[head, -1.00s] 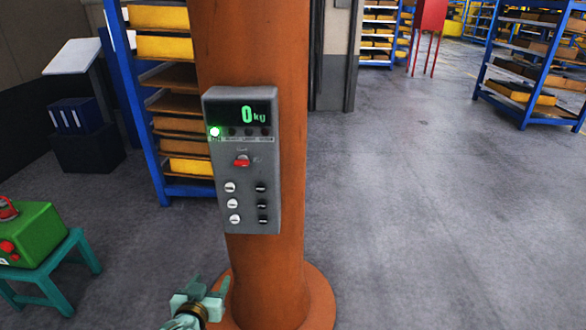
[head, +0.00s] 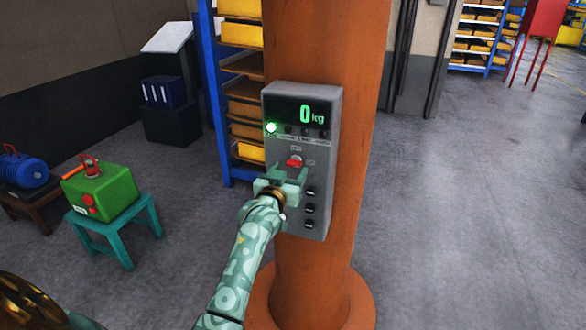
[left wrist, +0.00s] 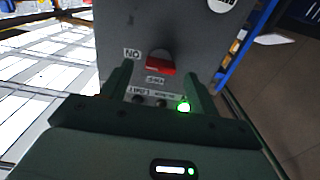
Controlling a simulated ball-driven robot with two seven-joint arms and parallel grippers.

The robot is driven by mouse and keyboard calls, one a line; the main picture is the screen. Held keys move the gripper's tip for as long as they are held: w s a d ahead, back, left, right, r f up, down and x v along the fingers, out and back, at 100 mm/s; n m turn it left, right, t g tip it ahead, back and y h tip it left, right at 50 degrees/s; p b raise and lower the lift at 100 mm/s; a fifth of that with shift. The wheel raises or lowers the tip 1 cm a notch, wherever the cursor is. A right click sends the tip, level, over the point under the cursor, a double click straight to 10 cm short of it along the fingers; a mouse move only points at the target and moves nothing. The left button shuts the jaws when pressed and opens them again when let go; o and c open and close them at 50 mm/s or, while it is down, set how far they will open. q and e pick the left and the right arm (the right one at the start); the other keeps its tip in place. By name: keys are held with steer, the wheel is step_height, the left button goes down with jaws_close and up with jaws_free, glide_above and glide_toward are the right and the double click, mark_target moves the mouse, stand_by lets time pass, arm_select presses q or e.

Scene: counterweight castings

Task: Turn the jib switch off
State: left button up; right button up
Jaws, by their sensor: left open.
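The jib switch (head: 294,161) is a red lever on the grey control box (head: 330,140), which is fixed to the orange column. The box's display reads 0 kg and a green lamp (head: 271,127) is lit. My left gripper (head: 287,174) is open just in front of the box, slightly below the switch in the head view. In the left wrist view the red switch (left wrist: 161,64) shows beyond and between the two open fingers (left wrist: 160,85), with a label beside it reading upside down as ON. The gripper hides some lower left buttons. I cannot tell whether it touches anything. My right gripper is not in view.
The orange column (head: 318,270) stands behind the box. A green machine (head: 103,190) sits on a teal stool (head: 140,215) at left, near a blue motor (head: 25,172). A shelf with yellow bins (head: 243,112) stands behind the column. The floor at right is clear.

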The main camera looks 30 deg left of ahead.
mark_target(294, 163)
arm_select(q)
steer(key=shift+x, duration=1.45)
